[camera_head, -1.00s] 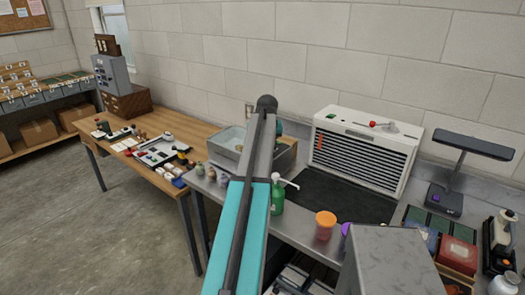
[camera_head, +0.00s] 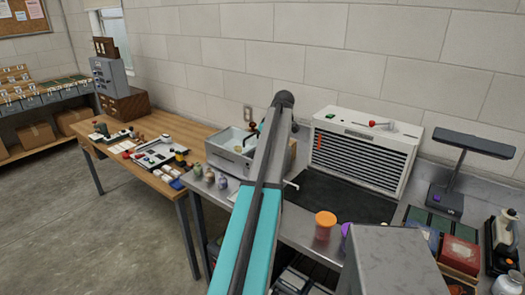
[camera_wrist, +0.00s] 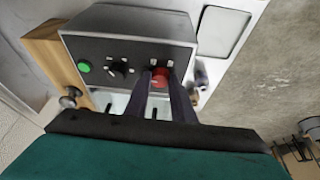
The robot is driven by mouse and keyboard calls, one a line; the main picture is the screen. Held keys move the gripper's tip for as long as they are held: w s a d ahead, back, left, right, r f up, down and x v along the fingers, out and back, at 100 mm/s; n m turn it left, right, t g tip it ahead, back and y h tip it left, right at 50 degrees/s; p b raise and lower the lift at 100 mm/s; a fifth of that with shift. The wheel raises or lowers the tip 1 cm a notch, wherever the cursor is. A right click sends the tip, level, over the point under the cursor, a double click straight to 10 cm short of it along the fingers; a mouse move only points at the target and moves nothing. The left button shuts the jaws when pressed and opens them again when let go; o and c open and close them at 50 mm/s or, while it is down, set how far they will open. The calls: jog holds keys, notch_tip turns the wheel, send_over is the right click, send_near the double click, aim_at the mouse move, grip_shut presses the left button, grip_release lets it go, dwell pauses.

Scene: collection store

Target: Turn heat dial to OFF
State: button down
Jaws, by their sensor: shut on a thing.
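In the wrist view, a dark control panel (camera_wrist: 128,55) on a box carries a red knob (camera_wrist: 160,73), a black dial (camera_wrist: 117,70) with white marks around it, and a green button (camera_wrist: 84,66). My gripper (camera_wrist: 161,80) is shut on the red knob, with a dark finger on either side. The fingers cover part of the knob, and I cannot read its markings or setting. In the head view my arm hides the gripper and the panel.
A grey basin (camera_head: 226,161) stands left of my arm, with several small bottles (camera_head: 209,175) in front. A white slatted unit (camera_head: 346,128), an orange-lidded jar (camera_head: 325,224) and a dark lamp (camera_head: 476,143) stand to the right. A wooden table (camera_head: 178,203) is at left.

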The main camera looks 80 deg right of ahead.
jog(key=shift+s+f, duration=0.1)
jog(key=shift+s, duration=0.25)
jog(key=c, duration=1.5)
grip_release()
jog(key=shift+s, duration=0.1)
jog(key=shift+w, duration=0.2)
jog(key=shift+r, duration=0.2)
jog(key=shift+b+v, duration=1.65)
jog(key=shift+v, duration=5.15)
jog(key=shift+d, duration=0.1)
